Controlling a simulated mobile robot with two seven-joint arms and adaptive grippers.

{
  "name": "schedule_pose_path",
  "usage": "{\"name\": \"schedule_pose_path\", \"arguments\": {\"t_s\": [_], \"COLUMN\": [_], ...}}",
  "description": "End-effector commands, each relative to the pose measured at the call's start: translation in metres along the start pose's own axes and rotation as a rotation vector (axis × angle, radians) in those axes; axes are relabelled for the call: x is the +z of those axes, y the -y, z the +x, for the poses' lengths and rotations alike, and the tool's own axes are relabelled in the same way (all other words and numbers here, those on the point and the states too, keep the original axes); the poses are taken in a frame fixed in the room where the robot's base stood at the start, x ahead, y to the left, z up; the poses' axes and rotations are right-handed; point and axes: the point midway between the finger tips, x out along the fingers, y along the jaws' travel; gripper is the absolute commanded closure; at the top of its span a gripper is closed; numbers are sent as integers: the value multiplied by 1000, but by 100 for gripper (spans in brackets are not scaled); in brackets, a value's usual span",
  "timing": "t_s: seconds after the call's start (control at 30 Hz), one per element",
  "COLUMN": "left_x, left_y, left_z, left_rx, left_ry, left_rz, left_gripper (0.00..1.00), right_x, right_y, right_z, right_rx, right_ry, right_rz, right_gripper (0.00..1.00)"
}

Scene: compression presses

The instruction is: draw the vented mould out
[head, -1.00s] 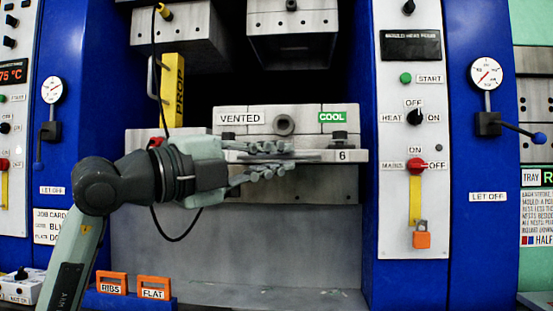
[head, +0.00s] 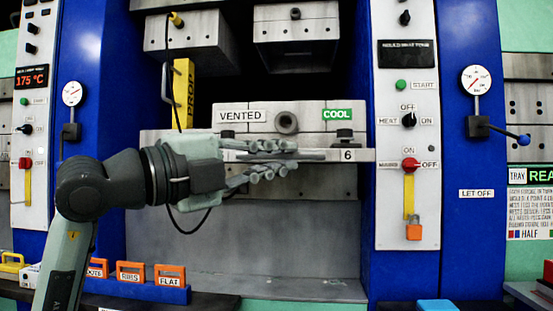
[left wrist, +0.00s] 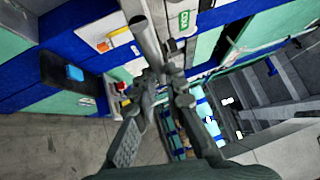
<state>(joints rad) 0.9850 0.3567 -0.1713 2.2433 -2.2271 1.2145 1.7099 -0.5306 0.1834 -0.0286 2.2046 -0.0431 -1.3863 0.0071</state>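The vented mould (head: 306,123) is a grey metal block between the blue columns of the press. Its front carries a white VENTED label, a round boss and a green COOL tag. A front bar marked 6 runs below. My left gripper (head: 272,158) comes in from the left with its fingers above and below a dark grey handle bar (head: 312,157) at the mould's front, and looks shut on it. In the left wrist view the gripper's fingers (left wrist: 165,85) close around a grey bar (left wrist: 146,42); the exact contact is hard to see. My right gripper is not in view.
A yellow PROP (head: 184,93) stands left of the mould. Press blocks (head: 297,35) hang above. The control panel (head: 408,205) flanks the mould's right end. Orange RIBS and FLAT tags (head: 169,276) stand lower left. The space below the mould is clear.

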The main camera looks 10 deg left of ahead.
Motion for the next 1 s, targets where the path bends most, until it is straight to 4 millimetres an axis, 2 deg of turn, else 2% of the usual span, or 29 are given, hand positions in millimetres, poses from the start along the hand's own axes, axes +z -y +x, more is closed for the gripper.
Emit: {"name": "schedule_pose_path", "arguments": {"t_s": [0.03,0.17,0.43,0.57,0.67,1.0], "left_x": [-5,-4,-2,-1,-1,-1], "left_y": [9,8,4,4,3,3], "left_z": [-2,-2,-1,-9,-24,-94], "left_rx": [-24,-21,-13,-13,-12,-13], "left_ry": [-10,-9,-4,-3,-1,-2], "left_rz": [8,7,4,3,5,5], "left_gripper": [84,68,68,68,68,68], "right_x": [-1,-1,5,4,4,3], "right_y": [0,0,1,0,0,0], "right_z": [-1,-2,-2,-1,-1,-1], "right_rx": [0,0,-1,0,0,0], "right_ry": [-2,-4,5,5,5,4], "right_rz": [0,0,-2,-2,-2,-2], "right_gripper": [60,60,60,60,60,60]}}
